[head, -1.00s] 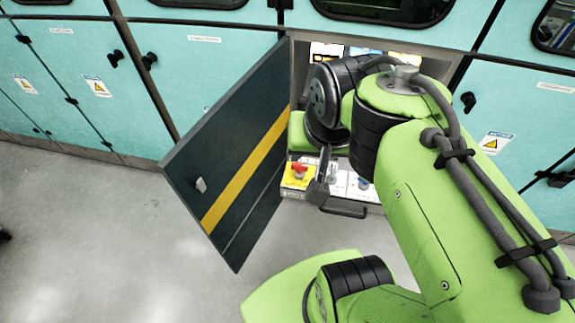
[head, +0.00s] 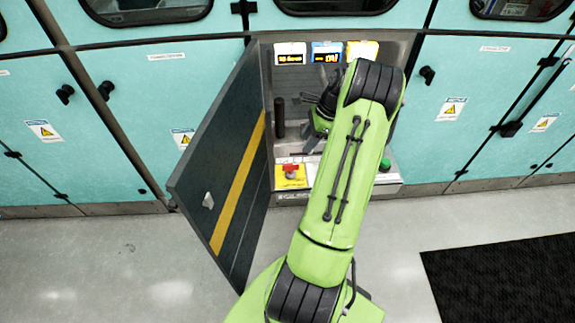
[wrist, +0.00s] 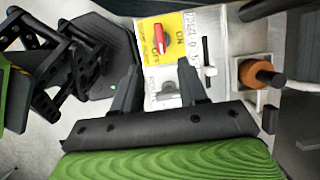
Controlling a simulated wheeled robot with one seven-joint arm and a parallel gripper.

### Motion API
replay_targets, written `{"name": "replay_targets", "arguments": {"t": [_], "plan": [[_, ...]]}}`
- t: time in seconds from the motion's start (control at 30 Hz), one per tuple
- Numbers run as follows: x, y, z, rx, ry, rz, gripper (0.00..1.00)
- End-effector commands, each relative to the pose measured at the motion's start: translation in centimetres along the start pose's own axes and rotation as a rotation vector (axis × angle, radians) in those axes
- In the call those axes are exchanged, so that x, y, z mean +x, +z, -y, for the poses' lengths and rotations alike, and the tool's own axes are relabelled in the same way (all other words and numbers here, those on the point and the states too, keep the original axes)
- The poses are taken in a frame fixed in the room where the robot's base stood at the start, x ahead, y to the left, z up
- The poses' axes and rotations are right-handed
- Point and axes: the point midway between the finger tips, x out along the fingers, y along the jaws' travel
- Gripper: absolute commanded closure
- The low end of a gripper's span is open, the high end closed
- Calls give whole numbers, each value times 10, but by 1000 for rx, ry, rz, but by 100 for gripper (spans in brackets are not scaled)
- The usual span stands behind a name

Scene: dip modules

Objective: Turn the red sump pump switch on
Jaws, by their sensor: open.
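The red switch (head: 290,170) sits on a yellow plate on the low shelf of the open cabinet, at its left end. In the wrist view the red handle (wrist: 158,40) stands nearly upright in the picture on its yellow label, near the top. My gripper (wrist: 158,84) is open and empty, its two dark fingers spread on either side below the switch in the picture. The fingers look apart from the switch. In the head view my arm hides much of the shelf's middle, and the fingers are hard to make out.
The open dark cabinet door (head: 222,170) with a yellow stripe stands left of the switch. A green button (head: 385,164) is at the shelf's right end. An orange-brown knob (wrist: 262,75) is right of the switch in the wrist view. Lit displays (head: 327,52) are at the cabinet's top.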

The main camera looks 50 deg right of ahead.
Motion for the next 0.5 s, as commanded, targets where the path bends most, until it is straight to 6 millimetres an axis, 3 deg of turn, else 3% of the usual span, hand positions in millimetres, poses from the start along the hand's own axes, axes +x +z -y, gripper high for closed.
{"name": "replay_targets", "arguments": {"t": [0.03,0.3,0.5], "plan": [[19,-1,-1,-1,5,0,57],[86,-1,-1,-3,4,0,57],[114,-1,-1,-2,2,-1,57]]}}
